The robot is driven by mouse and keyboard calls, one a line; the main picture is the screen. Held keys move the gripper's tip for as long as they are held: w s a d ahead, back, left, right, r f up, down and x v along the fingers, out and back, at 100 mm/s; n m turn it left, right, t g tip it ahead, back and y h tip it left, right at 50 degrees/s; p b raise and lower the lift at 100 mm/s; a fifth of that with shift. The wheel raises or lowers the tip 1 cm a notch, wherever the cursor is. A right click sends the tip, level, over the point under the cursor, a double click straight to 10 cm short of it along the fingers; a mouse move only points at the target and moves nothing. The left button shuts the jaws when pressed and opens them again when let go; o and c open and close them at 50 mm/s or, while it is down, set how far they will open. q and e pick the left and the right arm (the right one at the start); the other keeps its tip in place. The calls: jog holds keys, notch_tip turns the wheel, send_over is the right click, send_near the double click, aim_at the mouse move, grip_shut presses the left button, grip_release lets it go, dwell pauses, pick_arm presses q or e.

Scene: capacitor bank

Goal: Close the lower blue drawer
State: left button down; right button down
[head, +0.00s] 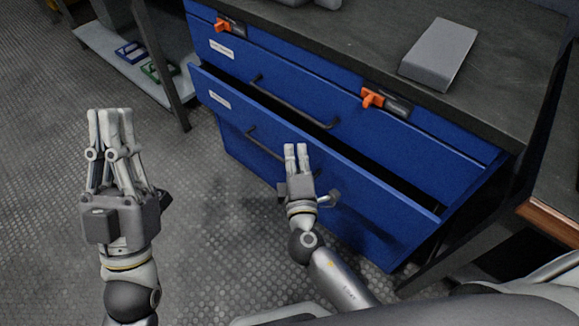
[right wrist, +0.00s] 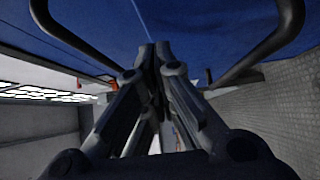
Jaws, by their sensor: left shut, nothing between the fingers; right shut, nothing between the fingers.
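The lower blue drawer (head: 345,185) is pulled partly out of the blue cabinet, with a dark gap showing along its top edge. Its dark bar handle (head: 262,143) is on its front, partly hidden by my right gripper. My right gripper (head: 296,150) is shut and empty, right at the drawer front by the handle; I cannot tell if it touches. In the right wrist view the shut fingers (right wrist: 158,50) point at the blue face (right wrist: 200,25), with the handle bar on both sides. My left gripper (head: 110,115) is shut and empty, over the floor left of the cabinet.
The upper blue drawer (head: 290,85) looks shut. Orange latches (head: 372,97) sit near the worktop (head: 350,40), which carries a grey block (head: 440,55). A shelf with blue and green trays (head: 158,72) stands at the left. Floor (head: 215,190) before the cabinet's left is clear.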

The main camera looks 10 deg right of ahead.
aim_at(305, 139)
jog(key=shift+w+d, duration=0.3)
jog(key=shift+d, duration=0.15)
jog(key=shift+w+d, duration=0.2)
jog(key=shift+d, duration=0.05)
jog(key=shift+w+d, duration=0.6)
jog(key=shift+d, duration=0.2)
